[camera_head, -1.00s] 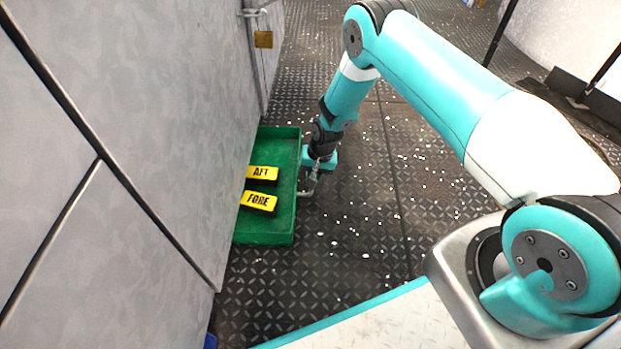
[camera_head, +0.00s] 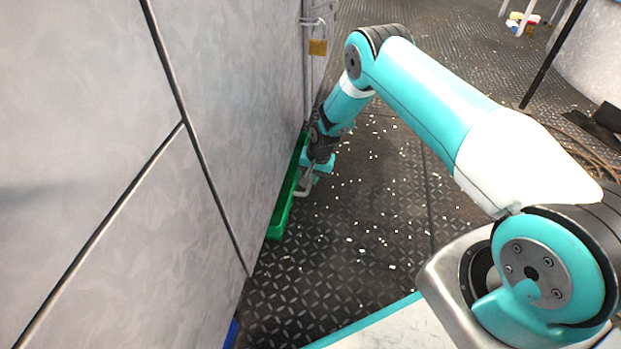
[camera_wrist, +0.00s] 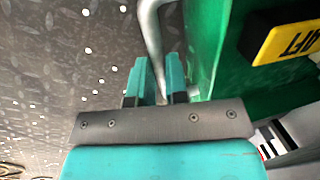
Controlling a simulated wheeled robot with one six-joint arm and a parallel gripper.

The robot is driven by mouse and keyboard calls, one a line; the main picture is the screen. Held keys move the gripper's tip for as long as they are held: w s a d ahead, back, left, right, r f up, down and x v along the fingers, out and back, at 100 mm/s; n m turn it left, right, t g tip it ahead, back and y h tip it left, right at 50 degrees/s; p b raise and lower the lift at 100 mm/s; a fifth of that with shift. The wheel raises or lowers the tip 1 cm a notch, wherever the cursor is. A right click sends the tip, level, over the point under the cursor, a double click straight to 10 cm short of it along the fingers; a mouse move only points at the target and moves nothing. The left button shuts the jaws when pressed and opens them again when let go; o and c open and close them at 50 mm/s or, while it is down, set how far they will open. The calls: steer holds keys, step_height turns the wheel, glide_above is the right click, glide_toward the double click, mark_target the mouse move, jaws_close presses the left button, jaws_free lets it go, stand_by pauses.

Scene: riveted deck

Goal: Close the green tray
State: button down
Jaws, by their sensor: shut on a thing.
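The green tray (camera_head: 283,211) shows in the head view as a narrow green strip along the foot of the grey wall of panels. Most of it is inside the wall, and a short length stands out. My gripper (camera_head: 305,184) is at the tray's outer face. In the wrist view my gripper (camera_wrist: 158,80) has its two teal fingers around the tray's grey metal handle (camera_wrist: 151,35), shut on it. The tray's green wall (camera_wrist: 206,45) is right beside the fingers.
The grey panelled wall (camera_head: 100,150) runs along the left. A brass padlock (camera_head: 317,47) hangs on it farther back. The dark riveted deck (camera_head: 375,215) to the right is open, with white specks. Small coloured items (camera_head: 524,20) lie far back.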

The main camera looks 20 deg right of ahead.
steer(key=c, duration=1.1)
jaws_free()
steer(key=d+r+p, duration=0.1)
steer(key=r+p, duration=0.2)
steer(key=r, duration=0.2)
steer(key=s+r+p, duration=0.1)
steer(key=r+p, duration=0.2)
steer(key=r, duration=0.3)
steer(key=s+d+r+p, duration=0.1)
steer(key=r+p, duration=0.2)
steer(key=r, duration=0.3)
steer(key=shift+d+p, duration=0.35)
steer(key=shift+p, duration=0.05)
steer(key=shift+r, duration=0.1)
steer(key=shift+c, duration=0.2)
